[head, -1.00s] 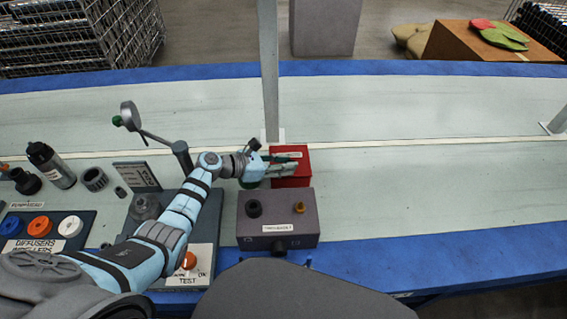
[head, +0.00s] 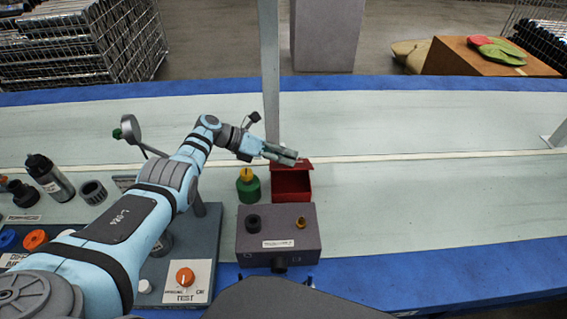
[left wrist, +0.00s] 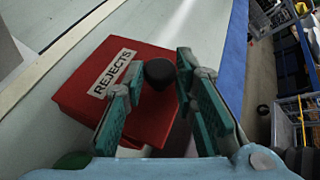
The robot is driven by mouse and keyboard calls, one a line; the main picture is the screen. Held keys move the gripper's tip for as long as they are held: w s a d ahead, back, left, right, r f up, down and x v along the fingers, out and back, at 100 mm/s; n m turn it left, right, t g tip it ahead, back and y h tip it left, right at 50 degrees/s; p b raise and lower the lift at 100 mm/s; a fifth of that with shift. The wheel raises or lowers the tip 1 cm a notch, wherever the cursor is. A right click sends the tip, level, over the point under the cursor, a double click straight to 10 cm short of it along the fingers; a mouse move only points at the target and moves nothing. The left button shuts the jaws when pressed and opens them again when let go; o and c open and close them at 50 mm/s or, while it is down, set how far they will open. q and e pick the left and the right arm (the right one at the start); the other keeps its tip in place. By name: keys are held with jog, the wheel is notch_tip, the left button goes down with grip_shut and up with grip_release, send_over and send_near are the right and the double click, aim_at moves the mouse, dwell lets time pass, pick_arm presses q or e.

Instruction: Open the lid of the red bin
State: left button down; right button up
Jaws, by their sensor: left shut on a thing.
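The red bin (head: 292,187) stands on the pale bench just behind a grey box, and its open front and dark inside show. Its red lid (head: 308,165) is tilted up at the back edge. In the left wrist view the lid (left wrist: 150,110) bears a white REJECTS label and a dark knob (left wrist: 160,72). My left gripper (head: 292,157) is at the raised lid, its fingers on either side of the knob and shut on it. The fingers also show in the left wrist view (left wrist: 158,88). My right gripper is not in view.
A grey box (head: 278,228) with knobs stands in front of the bin. A green cylinder with a yellow top (head: 248,187) stands left of it. A metal post (head: 270,70) rises behind. The bench to the right is clear.

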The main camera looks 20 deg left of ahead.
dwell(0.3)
pick_arm(q)
jog(key=c, duration=1.3)
grip_release()
jog(key=v, duration=1.2)
jog(key=shift+r, duration=0.1)
